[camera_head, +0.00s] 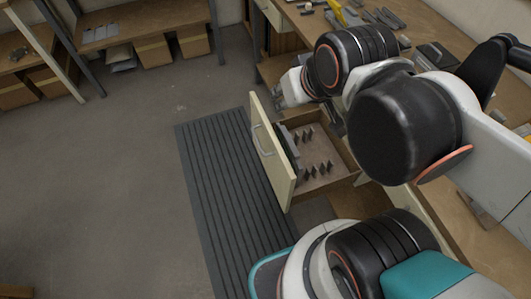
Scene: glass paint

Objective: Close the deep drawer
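An open drawer with a cream front (272,165) juts out to the left from under the workbench. Its front carries a pale bar handle (262,141) on the left face. Inside its wooden box are a grey flat piece and several small upright grey pieces. My gripper (283,95) is at the end of my arm, just above the drawer's far top corner. Its fingers are small and partly hidden by my wrist, so I cannot tell whether they are open or touch the drawer.
The wooden workbench top (408,18) holds several tools at the back. A dark ribbed mat (215,165) lies on the floor left of the drawer. Shelves with cardboard boxes (153,51) stand at the back left. The grey floor (100,190) on the left is clear.

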